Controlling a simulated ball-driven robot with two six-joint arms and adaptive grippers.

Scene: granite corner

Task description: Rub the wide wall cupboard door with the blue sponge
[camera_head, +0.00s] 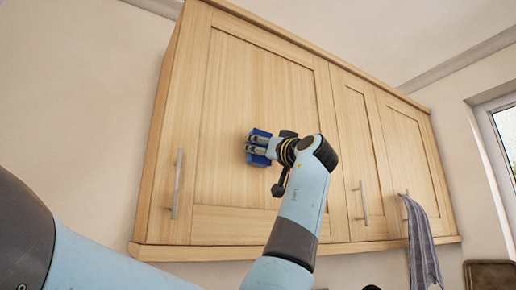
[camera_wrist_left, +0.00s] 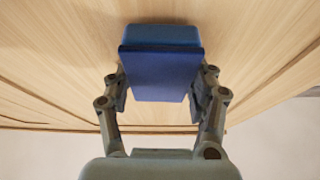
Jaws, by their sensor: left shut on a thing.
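The wide wall cupboard door (camera_head: 225,95) is pale wood with a raised frame, and is shut. My left gripper (camera_head: 258,147) is in front of the middle of its panel, shut on the blue sponge (camera_head: 251,158). In the left wrist view the sponge (camera_wrist_left: 160,72) sits between the two fingers of the gripper (camera_wrist_left: 160,88), its far end at or very near the wood panel (camera_wrist_left: 60,50). I cannot tell whether it is pressed against the wood. My right gripper is not in view.
A metal handle (camera_head: 177,184) stands out at the door's left edge. Narrower doors with handles (camera_head: 363,202) are to the right. A window (camera_head: 505,135) is at the far right.

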